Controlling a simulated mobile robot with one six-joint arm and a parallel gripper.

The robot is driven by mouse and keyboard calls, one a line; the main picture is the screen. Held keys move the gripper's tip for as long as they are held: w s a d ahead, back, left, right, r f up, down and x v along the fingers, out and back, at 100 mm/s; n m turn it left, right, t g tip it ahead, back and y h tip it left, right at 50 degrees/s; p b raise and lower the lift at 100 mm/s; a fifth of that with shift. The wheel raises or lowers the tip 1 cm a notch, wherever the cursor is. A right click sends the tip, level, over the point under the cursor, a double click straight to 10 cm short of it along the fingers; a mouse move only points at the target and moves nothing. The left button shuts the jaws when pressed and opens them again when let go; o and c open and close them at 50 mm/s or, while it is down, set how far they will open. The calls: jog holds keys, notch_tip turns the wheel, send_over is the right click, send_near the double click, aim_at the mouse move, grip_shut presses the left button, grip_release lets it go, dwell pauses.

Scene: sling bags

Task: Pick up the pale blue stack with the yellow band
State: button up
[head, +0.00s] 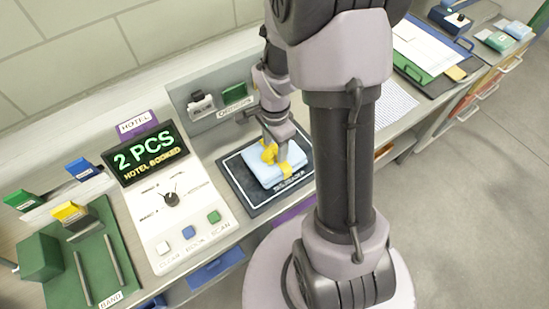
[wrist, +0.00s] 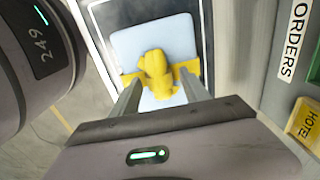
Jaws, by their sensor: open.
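The pale blue stack (head: 262,166) lies on a dark reader pad (head: 249,204) with a pale outline. A yellow band with a bunched yellow knot (head: 269,153) crosses the stack's top. In the wrist view the pale blue stack (wrist: 178,32) lies ahead of my gripper, with the yellow band (wrist: 156,72) across it. My gripper (wrist: 160,85) is open, its two fingers on either side of the knot. In the head view my gripper (head: 282,148) is above the stack and partly covers it. I cannot tell whether the fingers touch the stack.
A console (head: 170,205) with a lit "2 PCS" screen (head: 146,153) stands left of the pad. A grey orders panel (head: 215,100) rises behind the pad. A green banding fixture (head: 92,262) is at far left. A clipboard (head: 432,48) lies to the right.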

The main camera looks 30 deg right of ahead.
jog(key=shift+r, duration=0.1)
grip_shut()
dwell(1.3)
